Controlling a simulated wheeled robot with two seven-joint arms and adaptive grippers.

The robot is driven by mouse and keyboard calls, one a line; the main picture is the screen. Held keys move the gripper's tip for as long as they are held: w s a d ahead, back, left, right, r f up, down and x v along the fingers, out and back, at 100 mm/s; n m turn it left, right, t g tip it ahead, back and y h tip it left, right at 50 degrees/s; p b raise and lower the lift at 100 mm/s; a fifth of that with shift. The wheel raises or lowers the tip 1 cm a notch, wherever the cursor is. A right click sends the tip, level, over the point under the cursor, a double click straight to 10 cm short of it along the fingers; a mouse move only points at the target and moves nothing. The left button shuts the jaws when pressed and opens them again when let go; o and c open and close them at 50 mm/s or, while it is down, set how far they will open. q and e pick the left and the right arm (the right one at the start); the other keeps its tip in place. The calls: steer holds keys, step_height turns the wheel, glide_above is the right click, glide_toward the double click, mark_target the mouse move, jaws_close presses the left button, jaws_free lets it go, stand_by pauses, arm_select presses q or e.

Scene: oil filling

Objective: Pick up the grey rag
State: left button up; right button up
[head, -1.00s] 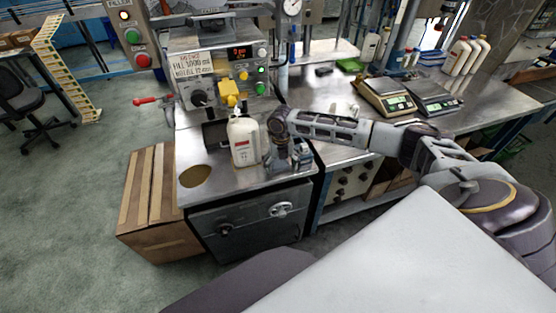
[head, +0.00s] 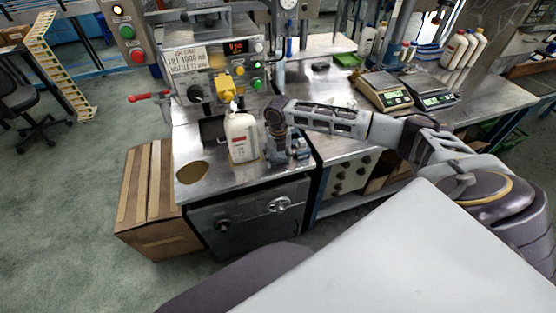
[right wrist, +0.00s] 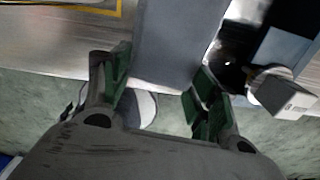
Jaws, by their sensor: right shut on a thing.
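My right gripper (head: 279,163) is low over the front right part of the metal filling bench, just right of the white bottle (head: 241,138). In the right wrist view its green-padded fingers (right wrist: 163,90) stand apart on both sides of a plain grey, flat piece, which I take to be the grey rag (right wrist: 178,45). The gripper is shut on it. Its far end runs out of the top of the picture. In the head view the wrist and fingers hide most of it, so I cannot tell whether it touches the bench. My left gripper is not in view.
The filling machine (head: 215,72) stands behind the bottle. Two scales (head: 384,92) stand on the right-hand table, with bottles behind. A cardboard box (head: 150,200) is on the floor at left.

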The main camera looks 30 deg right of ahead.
step_height(320, 180, up, 8)
steer(key=shift+r, duration=0.2)
stand_by(0.5)
steer(key=o, duration=0.4)
steer(key=c, duration=0.4)
steer(key=shift+m, duration=0.3)
